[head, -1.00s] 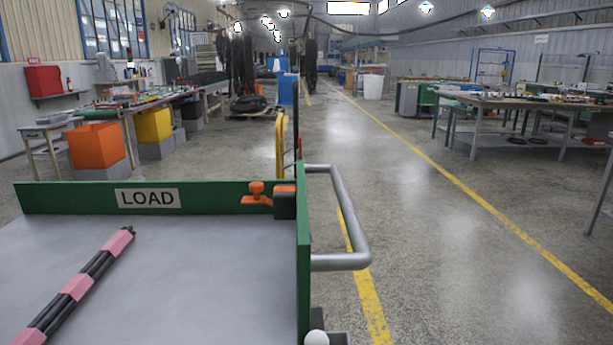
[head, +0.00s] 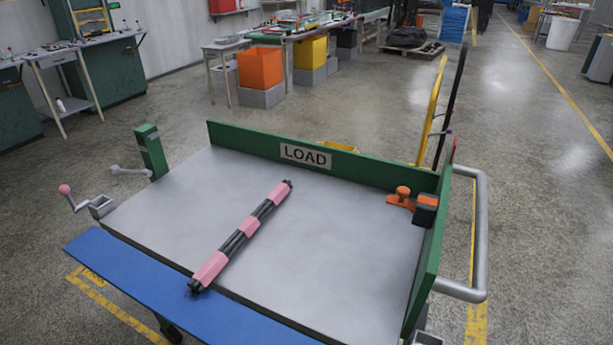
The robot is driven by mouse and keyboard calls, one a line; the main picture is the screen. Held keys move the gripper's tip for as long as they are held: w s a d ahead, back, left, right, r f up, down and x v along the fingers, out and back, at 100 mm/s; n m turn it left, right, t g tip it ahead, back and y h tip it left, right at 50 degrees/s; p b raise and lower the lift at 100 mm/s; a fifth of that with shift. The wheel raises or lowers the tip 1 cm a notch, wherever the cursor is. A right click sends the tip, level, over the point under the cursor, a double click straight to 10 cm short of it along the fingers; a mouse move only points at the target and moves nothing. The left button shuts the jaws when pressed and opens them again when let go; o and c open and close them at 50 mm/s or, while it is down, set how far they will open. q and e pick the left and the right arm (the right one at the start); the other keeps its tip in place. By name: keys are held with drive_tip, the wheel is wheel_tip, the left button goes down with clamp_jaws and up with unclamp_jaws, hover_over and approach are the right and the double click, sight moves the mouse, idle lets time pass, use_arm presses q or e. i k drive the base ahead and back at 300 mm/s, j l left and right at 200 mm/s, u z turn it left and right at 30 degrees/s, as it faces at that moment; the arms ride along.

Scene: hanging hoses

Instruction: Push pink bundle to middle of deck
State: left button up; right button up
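The pink bundle (head: 241,235), dark hoses with pink bands, lies diagonally on the grey deck (head: 345,235). Its far end points up and right, toward the LOAD sign. Its near end lies at the deck's front edge, by the blue strip (head: 180,285). The bundle sits left of the deck's centre. Neither of my grippers is in view, and nothing touches the bundle.
A green wall with a LOAD sign (head: 306,155) closes the deck's far side, and another green wall (head: 430,260) the right side. An orange-handled clamp (head: 403,198) sits in the far right corner. A crank (head: 75,200) stands at the left.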

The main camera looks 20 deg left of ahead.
sight(201, 280)
drive_tip(key=u, duration=1.2)
